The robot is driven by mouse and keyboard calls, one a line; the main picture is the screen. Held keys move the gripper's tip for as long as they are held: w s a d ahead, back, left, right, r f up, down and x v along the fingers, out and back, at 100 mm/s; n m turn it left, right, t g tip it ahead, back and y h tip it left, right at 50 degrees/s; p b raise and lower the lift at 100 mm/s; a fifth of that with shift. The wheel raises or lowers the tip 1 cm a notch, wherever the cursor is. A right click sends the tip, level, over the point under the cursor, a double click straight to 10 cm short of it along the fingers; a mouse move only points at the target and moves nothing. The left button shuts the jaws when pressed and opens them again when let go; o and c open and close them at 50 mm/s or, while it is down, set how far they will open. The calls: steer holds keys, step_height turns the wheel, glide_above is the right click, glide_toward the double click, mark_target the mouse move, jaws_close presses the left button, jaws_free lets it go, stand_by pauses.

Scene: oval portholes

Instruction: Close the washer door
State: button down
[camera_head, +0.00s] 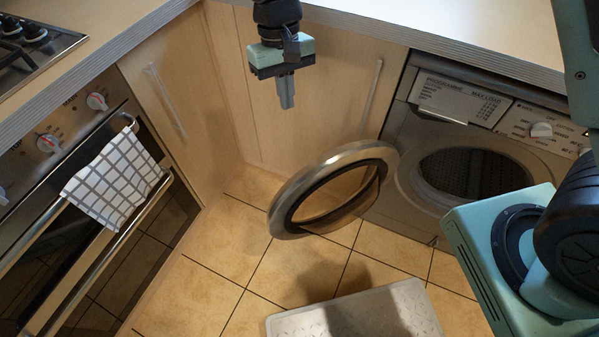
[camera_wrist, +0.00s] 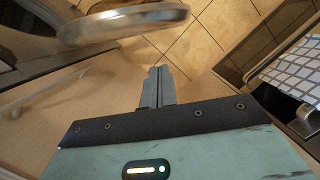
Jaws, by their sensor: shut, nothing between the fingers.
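The washer (camera_head: 475,145) stands at the right under the countertop, its round drum opening dark and uncovered. Its round door (camera_head: 392,158) with a metal rim is swung wide open to the left, out over the floor. In the wrist view the door's rim (camera_wrist: 125,24) shows at the top left, beyond my fingertips. My gripper (camera_head: 287,104) points down above and behind the door in the head view, in front of the wooden cupboard. Its fingers (camera_wrist: 157,72) are shut and empty, apart from the door.
An oven (camera_head: 75,220) with a checkered towel (camera_head: 117,180) on its handle stands at the left. Cupboard doors with bar handles (camera_head: 371,97) are behind my gripper. A pale step or mat (camera_head: 290,322) lies on the tiled floor (camera_head: 215,275) in front.

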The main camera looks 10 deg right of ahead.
step_height(320, 180, down, 6)
steer(key=w+b, duration=0.2)
steer(key=w, duration=0.1)
steer(key=s+d+f, duration=0.2)
steer(key=s+f, duration=0.4)
steer(key=f, duration=0.3)
steer(key=shift+s+f+m+b, duration=0.3)
steer(key=shift+f+b, duration=0.05)
steer(key=shift+b, duration=0.05)
